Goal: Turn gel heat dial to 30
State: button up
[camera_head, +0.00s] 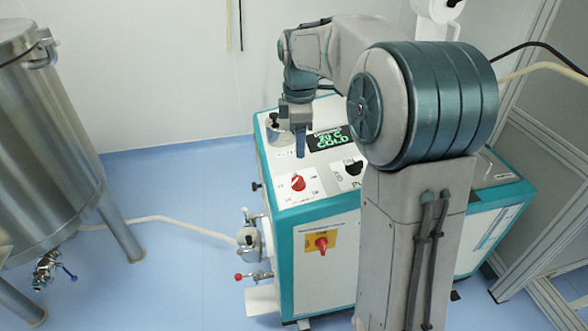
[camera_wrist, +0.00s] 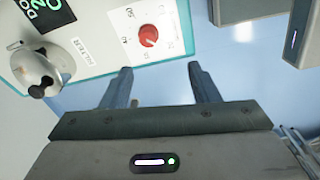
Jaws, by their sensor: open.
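A red dial (camera_head: 297,184) with printed markings around it sits on the white top panel of the teal-edged machine, near its front left corner. It also shows in the wrist view (camera_wrist: 148,36), above and between my fingers. Its label and setting are too small to read surely, so I cannot confirm it is the gel heat dial. My gripper (camera_head: 300,150) is over the panel, behind the red dial in the head view. In the wrist view my gripper (camera_wrist: 161,74) has its two fingers wide apart and empty, not touching the dial.
A green-lit display (camera_head: 328,138) reads COLD under a partly hidden number. A black dial (camera_head: 353,167) is right of the red one. A metal fitting (camera_wrist: 38,72) rises from the panel. A red switch (camera_head: 321,243) is on the front. A steel tank (camera_head: 45,130) stands left.

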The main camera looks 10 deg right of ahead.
aim_at(297, 178)
jog(key=w+f, duration=0.1)
jog(key=f, duration=0.3)
jog(key=f+n, duration=0.1)
jog(key=f, duration=0.4)
jog(key=w+f+n, duration=0.1)
jog(key=f, duration=0.4)
jog(key=shift+w+d+f, duration=0.1)
jog(key=shift+w+f, duration=0.05)
jog(key=shift+w, duration=0.2)
jog(key=c, duration=1)
